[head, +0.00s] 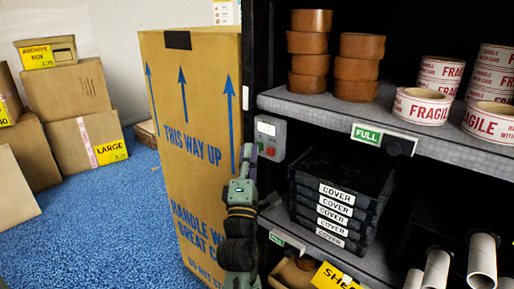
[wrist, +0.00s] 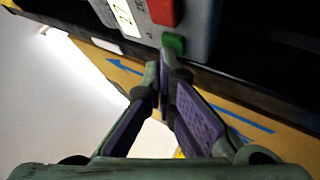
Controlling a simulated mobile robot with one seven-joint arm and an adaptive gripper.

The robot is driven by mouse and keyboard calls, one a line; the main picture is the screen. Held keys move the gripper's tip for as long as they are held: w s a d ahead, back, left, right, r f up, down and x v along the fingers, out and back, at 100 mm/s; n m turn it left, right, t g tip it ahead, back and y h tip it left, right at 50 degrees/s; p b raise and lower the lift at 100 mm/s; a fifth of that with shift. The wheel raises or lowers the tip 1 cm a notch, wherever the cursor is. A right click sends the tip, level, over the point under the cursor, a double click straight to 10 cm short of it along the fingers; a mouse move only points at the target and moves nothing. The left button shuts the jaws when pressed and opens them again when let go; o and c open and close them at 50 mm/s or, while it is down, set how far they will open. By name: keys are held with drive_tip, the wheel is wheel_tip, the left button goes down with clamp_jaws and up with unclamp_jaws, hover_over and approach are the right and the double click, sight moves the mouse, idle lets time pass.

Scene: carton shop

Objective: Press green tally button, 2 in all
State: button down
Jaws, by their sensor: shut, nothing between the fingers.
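A grey tally box (head: 271,138) with a pale display is fixed to the dark shelf post, right of my gripper in the head view. In the wrist view the box (wrist: 196,25) shows close up at the top, with a display (wrist: 125,17), a red button (wrist: 163,11) and a green button (wrist: 173,42). The display's digits are turned and hard to read. My gripper (wrist: 164,72) is shut and empty, its fingertips right at the green button's lower edge. I cannot tell whether they touch it. In the head view my gripper (head: 247,155) points up, beside the box.
A tall carton (head: 185,120) with blue arrows stands behind and left of my gripper. Blue floor is clear at left, before stacked cartons (head: 68,92).

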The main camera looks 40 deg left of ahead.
idle(0.3)
drive_tip(key=shift+s+b, duration=0.3)
drive_tip(key=shift+s, duration=0.55)
drive_tip(key=s+b, duration=0.1)
drive_tip(key=s, duration=0.4)
drive_tip(key=shift+a, duration=0.2)
idle(1.7)
